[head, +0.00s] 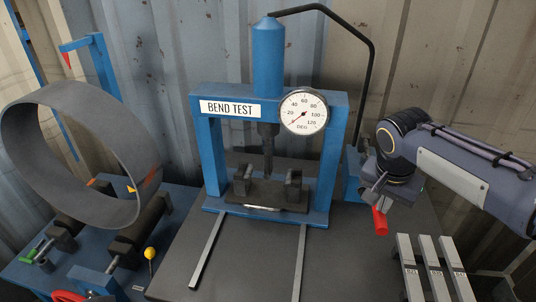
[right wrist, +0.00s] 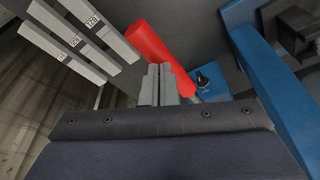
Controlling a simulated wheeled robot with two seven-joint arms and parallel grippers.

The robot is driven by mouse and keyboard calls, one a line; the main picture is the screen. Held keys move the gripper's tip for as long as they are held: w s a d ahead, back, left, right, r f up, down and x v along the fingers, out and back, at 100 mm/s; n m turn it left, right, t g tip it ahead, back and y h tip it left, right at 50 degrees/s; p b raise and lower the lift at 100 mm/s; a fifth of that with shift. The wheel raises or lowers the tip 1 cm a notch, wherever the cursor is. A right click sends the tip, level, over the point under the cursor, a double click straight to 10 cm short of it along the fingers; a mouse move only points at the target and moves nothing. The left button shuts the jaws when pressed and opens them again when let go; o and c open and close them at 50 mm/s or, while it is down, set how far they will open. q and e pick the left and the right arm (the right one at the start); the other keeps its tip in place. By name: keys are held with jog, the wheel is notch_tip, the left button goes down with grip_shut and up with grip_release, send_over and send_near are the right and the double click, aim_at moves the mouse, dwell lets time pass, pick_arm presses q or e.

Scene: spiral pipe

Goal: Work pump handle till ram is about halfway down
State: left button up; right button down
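The blue press (head: 327,165) marked BEND TEST stands in the middle of the head view. Its dark ram (head: 268,150) hangs down, with its tip between two dark supports (head: 293,185). The round dial gauge (head: 304,112) has its red needle at the low end, lower left. The pump handle has a red grip (head: 380,222), which also shows in the right wrist view (right wrist: 160,50). My right gripper (head: 374,196) is just over the grip. Its fingers (right wrist: 161,72) look shut together, in front of the grip; contact is unclear. My left gripper is out of view.
The blue pump body (right wrist: 208,88) with a black knob sits beside the press. Several grey numbered bars (head: 425,262) lie at the right. A large grey ring (head: 70,205) stands on rollers at the left. A black hose (head: 372,60) arches from the cylinder.

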notch_tip(320, 180, up, 15)
jog(key=w+p, duration=0.2)
jog(key=p, duration=1)
jog(key=shift+w+d+p, duration=0.2)
jog(key=shift+d+p, duration=0.1)
jog(key=shift+p, duration=0.1)
jog(key=shift+f, duration=0.1)
notch_tip(320, 180, down, 5)
jog(key=s+b, duration=0.1)
jog(key=b, duration=0.4)
jog(key=r+p, duration=0.2)
jog(key=w+r+p, duration=0.1)
jog(key=r+p, duration=0.2)
jog(key=shift+r, duration=0.15)
dwell(0.6)
